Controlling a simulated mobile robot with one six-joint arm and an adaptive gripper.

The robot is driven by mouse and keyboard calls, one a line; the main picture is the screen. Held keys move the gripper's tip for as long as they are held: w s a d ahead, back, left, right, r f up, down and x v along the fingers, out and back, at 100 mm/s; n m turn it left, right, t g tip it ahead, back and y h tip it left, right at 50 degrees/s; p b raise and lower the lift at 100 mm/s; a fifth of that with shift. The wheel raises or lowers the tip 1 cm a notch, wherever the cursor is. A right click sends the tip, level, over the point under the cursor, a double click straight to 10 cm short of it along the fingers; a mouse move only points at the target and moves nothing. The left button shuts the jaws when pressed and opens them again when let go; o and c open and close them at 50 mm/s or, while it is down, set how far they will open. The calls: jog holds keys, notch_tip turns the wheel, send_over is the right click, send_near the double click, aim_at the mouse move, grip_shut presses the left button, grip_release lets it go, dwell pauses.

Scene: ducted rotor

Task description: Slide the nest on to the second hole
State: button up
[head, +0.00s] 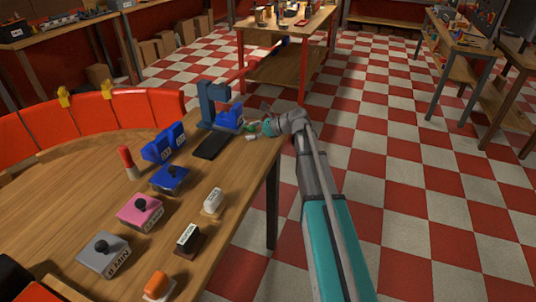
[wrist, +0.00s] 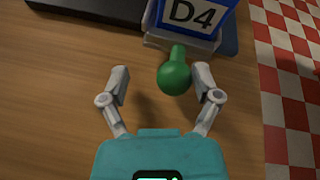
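A blue block labelled D4 (wrist: 192,14) sits in a grey holder with a green ball-ended knob (wrist: 174,76) pointing toward my gripper. I take this to be the nest; it also shows in the head view (head: 229,117), beside a blue-grey upright stand (head: 212,98) with a black base plate (head: 211,146). My gripper (wrist: 160,72) is open, its fingers on either side of the knob's ball. The right finger is close to the ball, and a wider gap shows on the left; contact cannot be told. No holes can be made out.
Two blue labelled blocks (head: 164,142) and a red-topped cylinder (head: 129,162) stand left of the stand. Blue, pink (head: 139,211) and grey (head: 103,256) knobbed boxes and several small switches line the wooden table (head: 75,195). Checkered floor (head: 420,200) lies open to the right.

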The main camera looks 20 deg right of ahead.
jog(key=p+v, duration=0.5)
jog(key=v, duration=0.9)
jog(key=s+a+n+g+h+p, duration=0.1)
jog(key=s+a+n+p, duration=0.1)
jog(key=s+a+n+g+h+p, duration=0.1)
jog(key=s+a+n+p, duration=0.1)
jog(key=a, duration=0.1)
jog(key=s+a+n+g+h+p, duration=0.1)
jog(key=s+a+n+p, duration=0.1)
jog(key=s+n, duration=0.1)
jog(key=shift+a+r, duration=0.1)
jog(key=shift+a, duration=0.3)
jog(key=s+a+r+n+g+h+p, duration=0.1)
jog(key=s+a+n+h+p, duration=0.1)
jog(key=s+n+h+p, duration=0.1)
jog(key=s+a+r+n+g+h+p, duration=0.1)
jog(key=s+n+g+h+p, duration=0.1)
jog(key=s+n+p, duration=0.3)
jog(key=shift+s+a+r+n+h, duration=0.4)
jog(key=shift+s+n+h, duration=0.2)
jog(key=shift+s+n, duration=0.8)
jog(key=shift+s+m, duration=0.1)
jog(key=shift+m, duration=0.2)
